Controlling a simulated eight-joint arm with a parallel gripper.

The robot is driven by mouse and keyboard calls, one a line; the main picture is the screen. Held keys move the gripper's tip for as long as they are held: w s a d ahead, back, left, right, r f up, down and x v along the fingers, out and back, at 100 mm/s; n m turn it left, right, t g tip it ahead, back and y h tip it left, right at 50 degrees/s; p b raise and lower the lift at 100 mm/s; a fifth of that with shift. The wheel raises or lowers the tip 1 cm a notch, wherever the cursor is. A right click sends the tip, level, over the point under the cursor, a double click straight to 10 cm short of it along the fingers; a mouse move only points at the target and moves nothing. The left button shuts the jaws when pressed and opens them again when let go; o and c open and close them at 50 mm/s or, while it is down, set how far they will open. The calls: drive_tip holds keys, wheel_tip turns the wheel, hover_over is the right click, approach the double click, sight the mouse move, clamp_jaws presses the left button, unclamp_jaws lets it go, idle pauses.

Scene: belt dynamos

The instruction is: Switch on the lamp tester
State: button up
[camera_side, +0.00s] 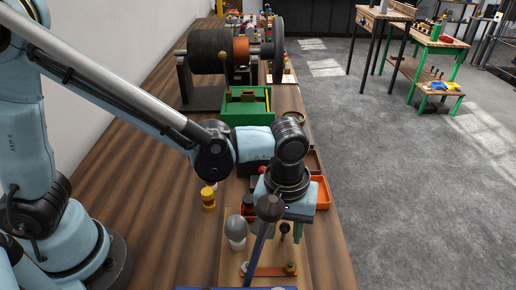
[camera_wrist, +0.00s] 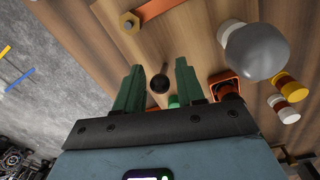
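The lamp tester is a wooden board (camera_side: 232,268) with a grey bulb (camera_side: 236,227) on a white base; the bulb also shows in the wrist view (camera_wrist: 257,50). A small black ball knob on a thin stem (camera_wrist: 160,84) stands on the board, and it shows in the side view (camera_side: 284,229). My gripper (camera_wrist: 159,82) is open, its two green fingers on either side of the knob with gaps visible. In the side view my gripper (camera_side: 288,232) is over the board, right of the bulb. I cannot tell the height of the fingertips against the knob.
An orange strip (camera_side: 268,271) with a brass nut (camera_side: 291,268) lies on the board. A blue rod with a dark ball (camera_side: 270,207) rises in the foreground. A yellow spool (camera_side: 208,196), an orange tray (camera_side: 322,193) and a green box (camera_side: 248,117) are farther back.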

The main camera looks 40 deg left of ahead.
clamp_jaws()
drive_tip(key=shift+s+d+f+t+y, duration=0.1)
drive_tip(key=shift+s+d+t+y, duration=0.25)
drive_tip(key=shift+y, duration=0.25)
drive_tip(key=shift+t+y, duration=0.4)
drive_tip(key=shift+t, duration=0.15)
drive_tip(key=shift+o, duration=0.8)
unclamp_jaws()
